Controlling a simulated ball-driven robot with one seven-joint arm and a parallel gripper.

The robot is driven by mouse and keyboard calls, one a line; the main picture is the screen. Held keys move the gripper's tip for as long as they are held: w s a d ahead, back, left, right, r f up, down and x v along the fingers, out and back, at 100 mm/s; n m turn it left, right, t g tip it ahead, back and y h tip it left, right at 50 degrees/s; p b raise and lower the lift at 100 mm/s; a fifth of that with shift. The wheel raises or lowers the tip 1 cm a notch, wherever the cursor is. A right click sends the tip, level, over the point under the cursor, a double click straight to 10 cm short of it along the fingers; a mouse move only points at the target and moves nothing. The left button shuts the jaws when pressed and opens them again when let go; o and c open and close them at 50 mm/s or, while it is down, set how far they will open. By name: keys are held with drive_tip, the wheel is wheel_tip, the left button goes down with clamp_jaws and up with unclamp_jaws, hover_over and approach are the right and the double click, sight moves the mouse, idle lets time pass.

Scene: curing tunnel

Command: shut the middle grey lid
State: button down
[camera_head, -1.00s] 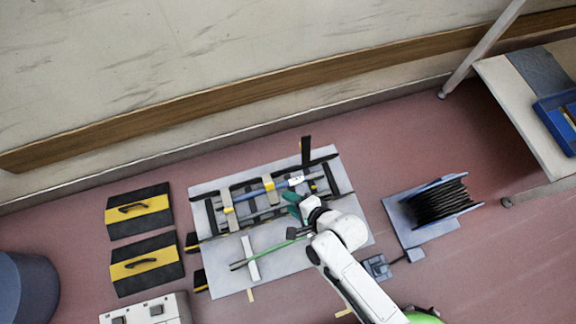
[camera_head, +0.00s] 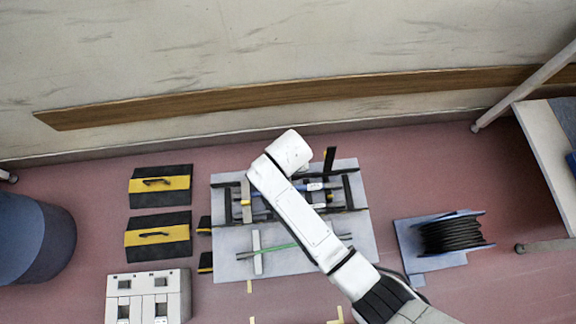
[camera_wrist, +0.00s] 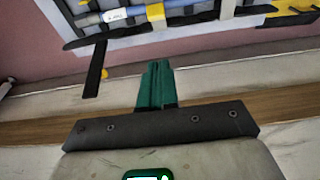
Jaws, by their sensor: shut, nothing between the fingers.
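A pale grey panel (camera_head: 285,262) on the floor carries a black-framed bay with cables and narrow grey cross strips. One grey strip with a yellow band (camera_head: 246,200) shows left of my arm, lying across the cables. A second grey strip with a yellow band (camera_wrist: 156,14) shows at the top of the wrist view, probably the middle grey lid; my arm hides it in the head view. I cannot tell how far it is open. My gripper (camera_wrist: 155,66) has green fingers, shut and empty, apart from the strips. In the head view my arm hides it.
A black upright bar (camera_head: 330,160) rises at the panel's back edge and shows near my fingers in the wrist view (camera_wrist: 95,70). Black-and-yellow covers (camera_head: 158,236) lie left, a cable reel (camera_head: 450,234) right. The wall stands close behind.

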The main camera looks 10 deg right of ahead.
wheel_tip(320, 180, down, 9)
drive_tip(key=b, duration=0.2)
drive_tip(key=shift+b, duration=0.4)
drive_tip(key=shift+s+f, duration=0.45)
drive_tip(key=shift+f, duration=0.2)
